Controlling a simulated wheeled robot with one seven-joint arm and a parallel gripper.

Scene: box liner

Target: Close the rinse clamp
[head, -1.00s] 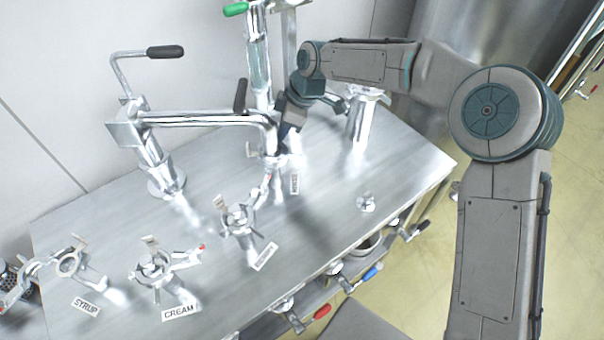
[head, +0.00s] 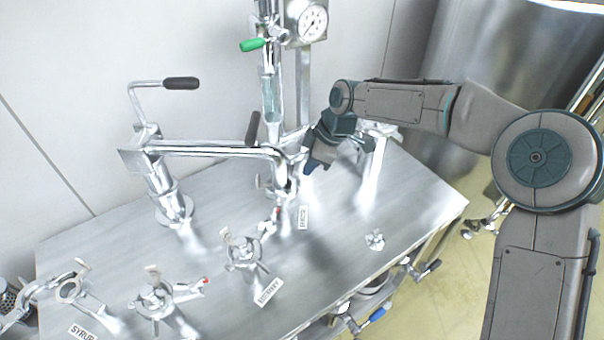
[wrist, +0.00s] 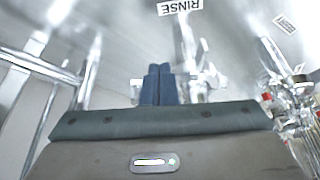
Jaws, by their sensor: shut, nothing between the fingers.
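The RINSE label (head: 303,217) lies on the steel table. Just behind and left of it is the metal rinse clamp (head: 272,188), partly hidden by the end of the swing pipe. Its arms look small and blurred, so I cannot tell whether it is open or shut. My gripper (head: 308,168) is shut and empty, pointing down just right of the pipe end, above and behind the label. In the wrist view the shut fingers (wrist: 158,84) point toward the RINSE label (wrist: 180,7). Shiny clamp metal (wrist: 190,72) shows just right of the fingers, partly hidden by them.
The swing pipe (head: 215,149) runs left of my gripper. A sight-glass column (head: 269,90) with a green lever (head: 252,44) and a gauge (head: 313,22) stands behind. A steel post (head: 372,165) is close on the right. Other clamps (head: 242,252) stand in front left.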

